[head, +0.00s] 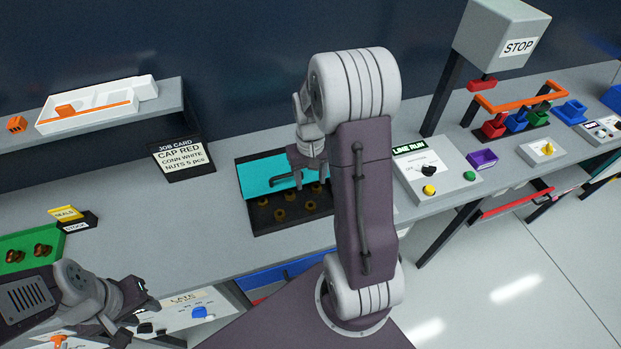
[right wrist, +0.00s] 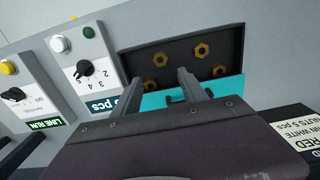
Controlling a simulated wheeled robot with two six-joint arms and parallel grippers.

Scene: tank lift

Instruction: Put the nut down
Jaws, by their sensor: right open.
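Several brass nuts lie in a black tray (head: 262,222) with a teal strip on the bench in the head view. In the right wrist view the nuts show on the dark tray floor, one nut (right wrist: 202,50) beyond the fingers and another nut (right wrist: 219,71) to the right. My right gripper (head: 299,183) is over the tray. In the right wrist view the right gripper (right wrist: 160,84) has its fingers apart, with no nut seen held between them. My left gripper (head: 136,312) is at the lower left, off the bench's front edge; its jaw opening is unclear.
A job card (head: 181,158) reading "CAP RED, CONN WHITE, NUTS 5 pcs" stands left of the tray. A "LINE RUN" control box (head: 445,185) stands right of it. A green tray (head: 18,250) with brown parts is at far left. Bench between card and green tray is mostly clear.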

